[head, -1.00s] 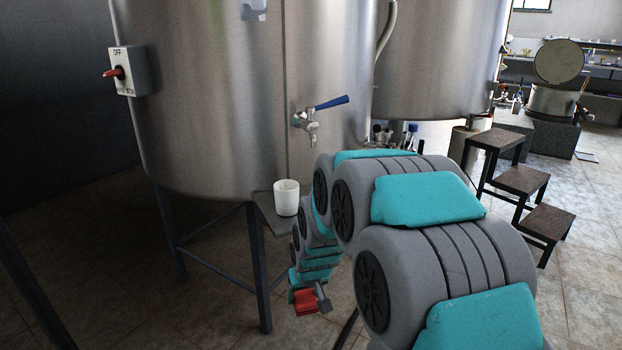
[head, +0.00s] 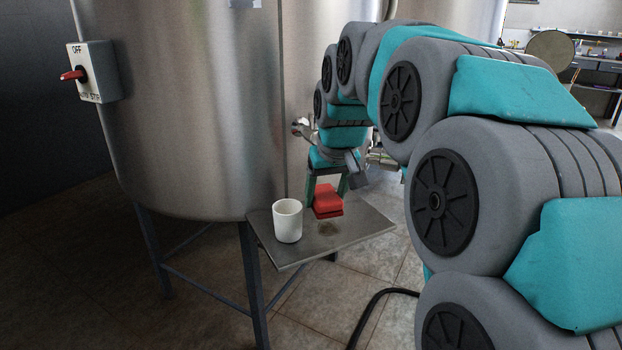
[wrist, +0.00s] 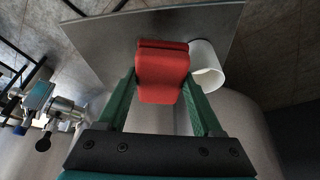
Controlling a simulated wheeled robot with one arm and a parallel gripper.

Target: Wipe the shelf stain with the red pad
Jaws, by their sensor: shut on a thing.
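My gripper (head: 327,190) is shut on the red pad (head: 328,201), above the grey metal shelf (head: 362,232) at the tank's side. A brownish stain (head: 327,229) lies on the shelf just below and in front of the pad in the head view. The pad looks a little above the shelf; I cannot tell whether it touches. In the wrist view the red pad (wrist: 161,75) sits between my green fingers, over the shelf (wrist: 105,45). The stain does not show there and may be hidden behind the pad.
A white cup (head: 287,222) stands on the shelf left of the pad, and close beside it in the wrist view (wrist: 207,66). The steel tank (head: 190,110) rises behind the shelf. A switch box (head: 93,72) is on its left. The tap (wrist: 62,112) shows in the wrist view.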

